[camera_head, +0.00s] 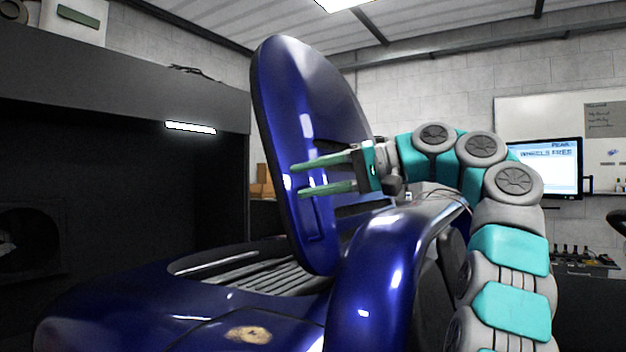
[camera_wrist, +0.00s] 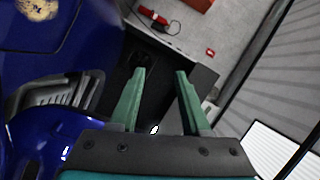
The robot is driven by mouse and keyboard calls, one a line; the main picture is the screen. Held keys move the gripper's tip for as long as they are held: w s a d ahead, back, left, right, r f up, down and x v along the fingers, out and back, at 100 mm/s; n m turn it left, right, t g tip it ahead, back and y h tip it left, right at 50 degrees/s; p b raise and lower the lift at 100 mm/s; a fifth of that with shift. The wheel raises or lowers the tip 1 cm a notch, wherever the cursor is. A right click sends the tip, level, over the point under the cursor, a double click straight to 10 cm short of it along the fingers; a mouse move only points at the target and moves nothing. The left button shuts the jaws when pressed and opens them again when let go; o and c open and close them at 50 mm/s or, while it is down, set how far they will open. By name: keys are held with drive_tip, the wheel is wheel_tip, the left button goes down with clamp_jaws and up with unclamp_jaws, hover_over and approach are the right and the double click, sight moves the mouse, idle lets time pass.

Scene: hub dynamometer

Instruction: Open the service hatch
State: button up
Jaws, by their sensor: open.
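The service hatch (camera_head: 290,95) is a glossy dark blue panel on the blue car. In the head view it stands raised and steeply tilted above a slatted opening (camera_head: 255,278). My gripper (camera_head: 297,178) has two green fingers, apart and empty, reaching left across the hatch's face. I cannot tell whether the fingers touch the hatch. In the wrist view my gripper (camera_wrist: 160,85) shows a clear gap between its fingers. The blue car body (camera_wrist: 60,30) and dark slats (camera_wrist: 60,90) lie to the left there.
The car's blue rear fender (camera_head: 375,285) bulges up below my arm. A dark cabinet (camera_head: 120,90) with a lit strip stands at left. A monitor (camera_head: 545,168) and a whiteboard (camera_head: 515,115) are at right. A red object (camera_wrist: 165,25) lies near the top in the wrist view.

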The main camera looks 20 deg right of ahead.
drive_tip(key=shift+s+d, duration=0.15)
drive_tip(key=shift+d, duration=0.05)
idle(0.6)
